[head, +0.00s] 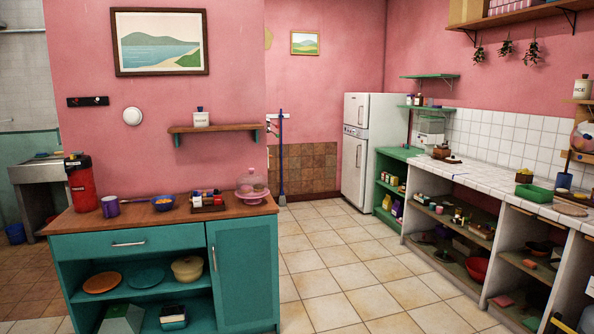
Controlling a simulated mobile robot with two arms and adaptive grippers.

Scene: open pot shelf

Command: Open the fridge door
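The white fridge (362,158) stands in the far corner, to the right of the picture's middle, beside the pink back wall. It has a small upper door (356,109) and a taller lower door (353,169), both shut. A handle shows on each door, and a dark control strip lies between them. The fridge front faces left and toward me, and its lower right part is hidden behind a green shelf unit. Neither of my grippers can be made out in the head view, and the fridge is across the room from me.
A teal cabinet (140,242) with a wooden top stands at front left. A green shelf unit (389,182) stands right of the fridge. A tiled counter (500,182) with open shelves runs along the right. The tiled floor (340,262) between them is clear up to the fridge.

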